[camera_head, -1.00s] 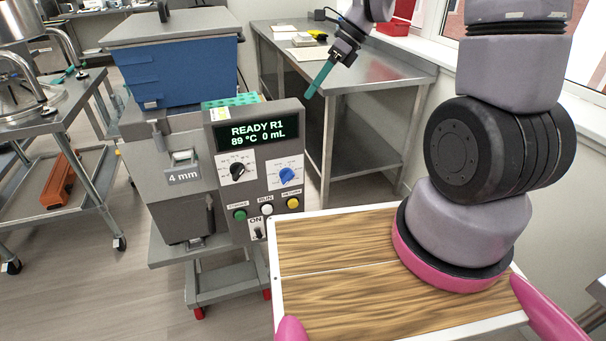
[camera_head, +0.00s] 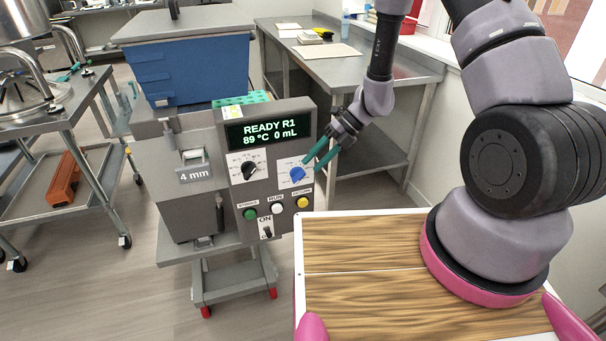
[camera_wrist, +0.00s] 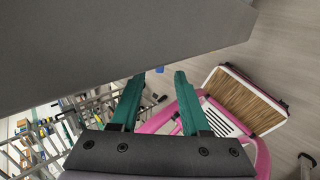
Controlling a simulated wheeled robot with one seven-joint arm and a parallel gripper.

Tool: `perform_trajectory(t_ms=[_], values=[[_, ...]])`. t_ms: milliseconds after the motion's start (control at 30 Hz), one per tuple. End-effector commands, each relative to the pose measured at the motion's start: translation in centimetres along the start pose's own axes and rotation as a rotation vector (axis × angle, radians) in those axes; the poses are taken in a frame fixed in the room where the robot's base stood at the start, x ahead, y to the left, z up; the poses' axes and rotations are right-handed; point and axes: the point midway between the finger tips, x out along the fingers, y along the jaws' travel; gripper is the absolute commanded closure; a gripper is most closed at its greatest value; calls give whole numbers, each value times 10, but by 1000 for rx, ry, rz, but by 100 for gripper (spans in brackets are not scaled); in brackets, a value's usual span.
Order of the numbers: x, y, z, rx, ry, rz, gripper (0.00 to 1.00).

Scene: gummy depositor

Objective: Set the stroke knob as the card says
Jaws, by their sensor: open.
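The depositor's control panel (camera_head: 268,190) carries a black knob (camera_head: 249,169) on the left and a blue knob (camera_head: 297,174) on the right, each on a white dial. The dial print is too small to read, so I cannot tell which is the stroke knob. The display (camera_head: 262,131) reads READY R1, 89 °C, 0 mL. A small pale label (camera_head: 232,112) sits above it; its text is unreadable. My gripper (camera_head: 315,161) is open, its teal fingers just right of and slightly above the blue knob, apparently not touching it. The fingers also show in the wrist view (camera_wrist: 158,100).
Green, white and yellow buttons (camera_head: 277,208) and an ON switch (camera_head: 266,230) sit below the knobs. A steel table (camera_head: 345,68) stands behind.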

Motion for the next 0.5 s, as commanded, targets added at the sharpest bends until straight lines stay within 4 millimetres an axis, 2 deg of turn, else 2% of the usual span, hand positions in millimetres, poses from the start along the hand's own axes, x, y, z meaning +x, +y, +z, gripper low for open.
perform_trajectory(t_ms=[33,200,333,500], values=[[11,0,-1,1,3,1,54],[39,0,0,-1,1,1,54],[52,0,0,-1,0,0,54],[58,0,0,-2,-1,0,54]])
